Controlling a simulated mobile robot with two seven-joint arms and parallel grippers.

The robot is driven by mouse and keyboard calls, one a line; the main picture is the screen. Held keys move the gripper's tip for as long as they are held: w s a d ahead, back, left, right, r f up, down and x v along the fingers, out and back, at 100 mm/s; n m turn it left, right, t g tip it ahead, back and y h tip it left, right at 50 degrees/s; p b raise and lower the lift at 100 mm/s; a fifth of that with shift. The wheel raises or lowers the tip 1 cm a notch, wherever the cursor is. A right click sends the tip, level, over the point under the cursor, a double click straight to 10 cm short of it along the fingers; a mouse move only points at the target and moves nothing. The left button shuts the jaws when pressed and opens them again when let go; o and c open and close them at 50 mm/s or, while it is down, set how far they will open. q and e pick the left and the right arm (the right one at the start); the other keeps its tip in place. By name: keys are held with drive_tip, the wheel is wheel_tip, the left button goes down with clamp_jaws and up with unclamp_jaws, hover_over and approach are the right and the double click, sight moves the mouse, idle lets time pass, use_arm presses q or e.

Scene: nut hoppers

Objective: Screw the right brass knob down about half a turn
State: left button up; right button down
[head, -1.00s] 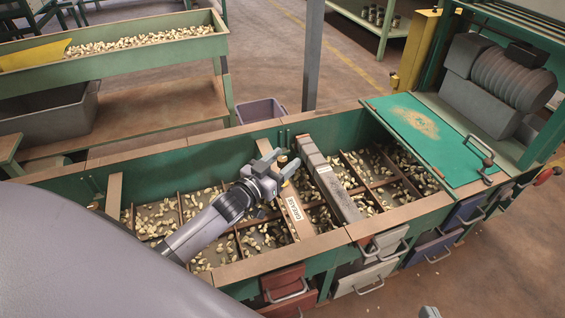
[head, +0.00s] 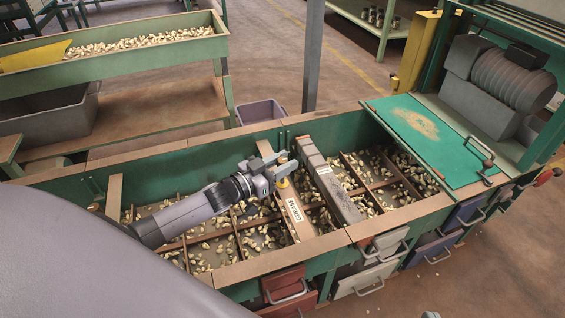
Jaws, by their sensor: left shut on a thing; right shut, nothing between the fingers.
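My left gripper (head: 277,166) reaches in from the left over the hopper. It is shut on the brass knob (head: 283,183), whose yellowish lower part shows just below the fingers; the fingers hide the rest. The knob stands on a wooden bar (head: 295,213) with a GREASE label, which crosses the hopper. Only one brass knob can be made out. A small grey tip (head: 430,314) at the bottom edge looks like my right gripper, apart from everything; most of it is out of frame.
A long grey block (head: 335,190) crosses the hopper close to the right of the wooden bar. Divided compartments with loose nuts lie below. A green lid (head: 430,135) and a grey motor (head: 505,85) stand at the right.

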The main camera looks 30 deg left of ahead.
sight(278, 165)
use_arm(q)
drive_tip(key=shift+d+m+h, duration=0.1)
drive_tip(key=shift+m+h, duration=0.2)
drive_tip(key=shift+h, duration=0.1)
use_arm(e)
drive_tip(key=shift+w, duration=0.15)
use_arm(q)
drive_tip(key=o, duration=0.9)
use_arm(e)
drive_tip(key=shift+w+a+r, duration=0.2)
drive_tip(key=shift+r, duration=0.1)
use_arm(q)
drive_tip(key=shift+o, duration=0.2)
drive_tip(key=p+v, duration=0.2)
drive_tip(key=v, duration=0.3)
drive_tip(key=shift+s+r, duration=0.15)
drive_tip(key=shift+s, duration=0.15)
drive_tip(key=shift+s+a, duration=0.5)
drive_tip(key=shift+s, duration=0.15)
use_arm(e)
drive_tip(key=shift+s+d+n+h, duration=0.15)
drive_tip(key=shift+s+d+h, duration=0.15)
drive_tip(key=shift+d, duration=0.25)
drive_tip(key=shift+s+d+n+h, duration=0.2)
drive_tip(key=shift+s+d, duration=0.1)
drive_tip(key=shift+d, duration=0.2)
